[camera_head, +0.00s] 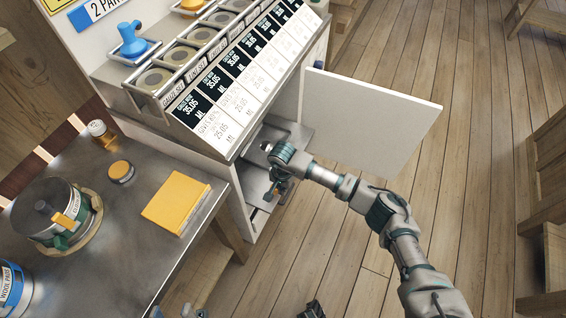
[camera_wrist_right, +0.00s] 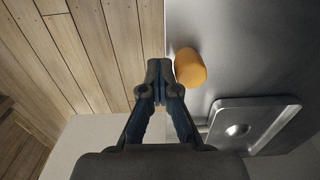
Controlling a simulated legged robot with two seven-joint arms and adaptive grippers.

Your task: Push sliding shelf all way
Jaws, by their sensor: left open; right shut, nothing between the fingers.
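The grey metal sliding shelf (camera_head: 297,140) is inside the white cabinet under the dispenser rack, behind an open white door (camera_head: 372,113). My right gripper (camera_head: 270,193) is at the cabinet opening, shut and empty. In the right wrist view, its closed dark fingertips (camera_wrist_right: 159,98) are by the edge of a flat metal surface (camera_wrist_right: 235,45), close beside an orange cylinder (camera_wrist_right: 190,68). I cannot tell whether they touch the metal.
The metal table (camera_head: 130,220) on the left holds a yellow box (camera_head: 175,201), a round pot (camera_head: 50,215) and small jars. A square metal tray (camera_wrist_right: 254,122) lies near the orange cylinder. The wooden floor to the right is mostly clear, with wooden furniture at the far right.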

